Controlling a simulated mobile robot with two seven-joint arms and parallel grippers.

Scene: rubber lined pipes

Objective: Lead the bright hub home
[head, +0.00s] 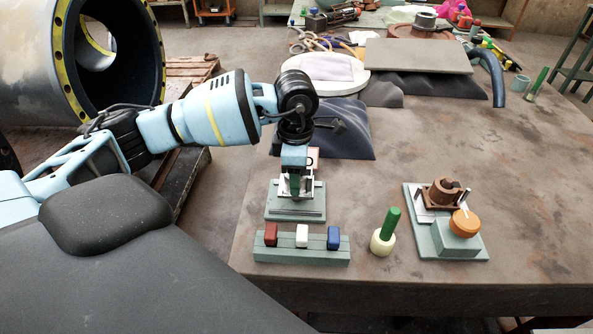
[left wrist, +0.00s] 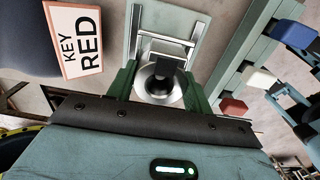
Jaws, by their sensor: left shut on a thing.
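My left gripper (head: 296,184) hangs over a grey-green plate with metal rails (head: 295,208), at the left of the table. In the left wrist view its two green fingers (left wrist: 160,88) stand on either side of a bright silver round hub (left wrist: 153,96) with a dark centre and are shut on it. The plate and rails (left wrist: 167,32) show just beyond the hub. In the head view the gripper mostly hides the hub, and I cannot tell whether it touches the plate. My right gripper is in neither view.
A rack (head: 300,255) holds red, white and blue blocks in front. A green-handled tool (head: 388,230) stands right of it. Farther right, a fixture has a brown collar (head: 441,192) and orange knob (head: 466,223). A "KEY RED" sign (left wrist: 80,40) stands beside the gripper.

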